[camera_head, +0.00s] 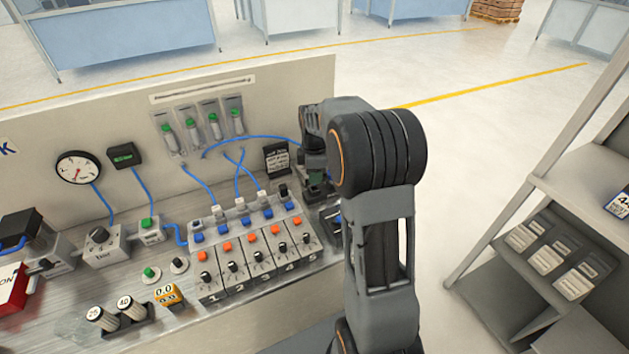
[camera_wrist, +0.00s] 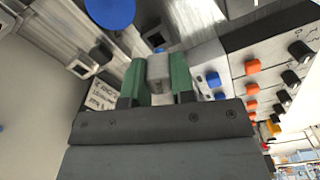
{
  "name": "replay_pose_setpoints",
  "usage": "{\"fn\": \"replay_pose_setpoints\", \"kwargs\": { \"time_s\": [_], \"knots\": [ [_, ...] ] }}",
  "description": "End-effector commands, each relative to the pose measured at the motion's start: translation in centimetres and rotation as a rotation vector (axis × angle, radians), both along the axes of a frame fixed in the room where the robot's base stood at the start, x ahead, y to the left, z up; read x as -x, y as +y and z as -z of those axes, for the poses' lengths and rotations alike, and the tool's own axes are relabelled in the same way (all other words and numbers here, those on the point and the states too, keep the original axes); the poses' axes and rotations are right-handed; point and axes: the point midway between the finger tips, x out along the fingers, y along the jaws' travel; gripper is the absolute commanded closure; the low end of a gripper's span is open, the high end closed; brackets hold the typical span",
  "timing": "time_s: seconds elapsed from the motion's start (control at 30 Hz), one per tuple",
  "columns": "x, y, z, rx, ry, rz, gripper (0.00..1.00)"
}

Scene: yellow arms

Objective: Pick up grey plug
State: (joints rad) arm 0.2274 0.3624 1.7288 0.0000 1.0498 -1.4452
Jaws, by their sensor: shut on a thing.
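My gripper (camera_wrist: 158,82) has two green fingers closed on the sides of a small grey plug (camera_wrist: 157,66) in the wrist view. The plug sits between the fingertips, beside the panel's blue and orange buttons. I cannot tell whether it is still seated in something. In the head view my gripper (camera_head: 316,185) is at the right end of the valve block (camera_head: 245,228), and my arm hides much of that area. The plug cannot be made out there.
The panel wall (camera_head: 285,90) stands behind. A shelf with grey boxes (camera_head: 545,258) is at the right. The floor between is clear.

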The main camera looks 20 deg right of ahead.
Motion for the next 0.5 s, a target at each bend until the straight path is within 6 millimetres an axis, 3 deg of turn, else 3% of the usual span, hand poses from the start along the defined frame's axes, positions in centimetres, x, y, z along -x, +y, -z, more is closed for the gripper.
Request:
{"fn": "replay_pose_setpoints", "kwargs": {
  "time_s": [0.23,0.5],
  "knots": [
    [4.4,1.2,-5.4,0.001,-0.006,0.000,0.99],
    [9.6,2.6,-7.5,0.001,-0.004,0.000,0.99]
  ]
}}
